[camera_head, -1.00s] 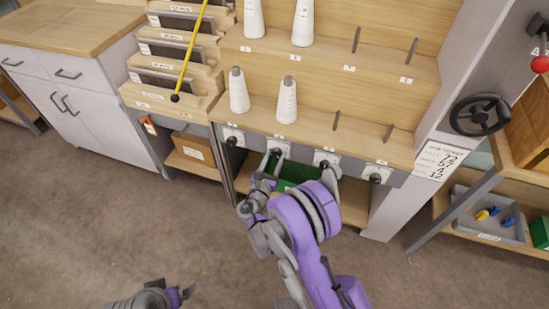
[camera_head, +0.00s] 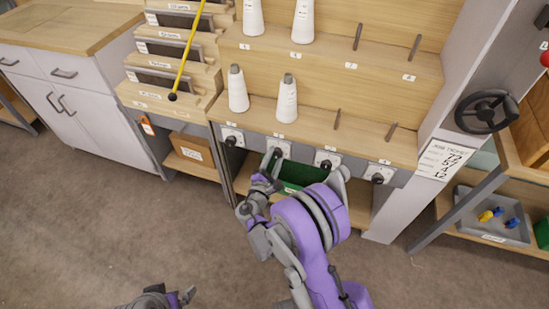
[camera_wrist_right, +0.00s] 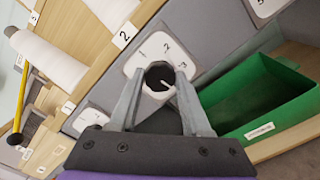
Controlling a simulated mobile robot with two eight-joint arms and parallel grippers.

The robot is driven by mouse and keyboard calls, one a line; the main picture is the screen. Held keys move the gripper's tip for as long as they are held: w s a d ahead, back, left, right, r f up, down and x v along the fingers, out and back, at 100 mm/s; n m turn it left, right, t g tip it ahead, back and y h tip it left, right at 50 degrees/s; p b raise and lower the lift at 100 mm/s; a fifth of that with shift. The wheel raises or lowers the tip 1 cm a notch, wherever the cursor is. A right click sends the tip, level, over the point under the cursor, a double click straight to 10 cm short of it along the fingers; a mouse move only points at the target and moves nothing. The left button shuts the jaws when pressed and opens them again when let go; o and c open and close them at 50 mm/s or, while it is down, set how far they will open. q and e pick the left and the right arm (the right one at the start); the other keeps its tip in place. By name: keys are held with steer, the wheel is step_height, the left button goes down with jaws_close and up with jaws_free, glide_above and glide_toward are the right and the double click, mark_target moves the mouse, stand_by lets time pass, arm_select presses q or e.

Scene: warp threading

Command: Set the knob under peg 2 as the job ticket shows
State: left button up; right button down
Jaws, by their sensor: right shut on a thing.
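The knob under peg 2 is a dark round knob (camera_wrist_right: 159,76) on a white numbered plate (camera_wrist_right: 180,58), below the shelf label 2 in the right wrist view. In the head view its plate (camera_head: 285,146) shows on the grey strip under the lower shelf. My right gripper (camera_wrist_right: 160,84) is shut on this knob, one finger on each side; it also shows in the head view (camera_head: 271,163). A pale pointer line shows on the knob, but its exact setting is hard to read. The job ticket (camera_head: 441,159) hangs on the right post, with 72, 57, 4 and 12. My left gripper (camera_head: 181,297) is low in the head view, partly cut off.
Other knobs (camera_head: 231,140) (camera_head: 327,163) (camera_head: 378,178) sit along the same strip. A green bin (camera_head: 304,177) is below. White cones (camera_head: 287,101) stand on the shelf above. A black handwheel (camera_head: 484,112) is on the right post. The floor at left is clear.

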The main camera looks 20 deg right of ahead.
steer(key=shift+m, duration=0.6)
steer(key=shift+c, duration=1.8)
jaws_free()
steer(key=v, duration=1.1)
steer(key=shift+p, duration=0.4)
steer(key=shift+w, duration=0.15)
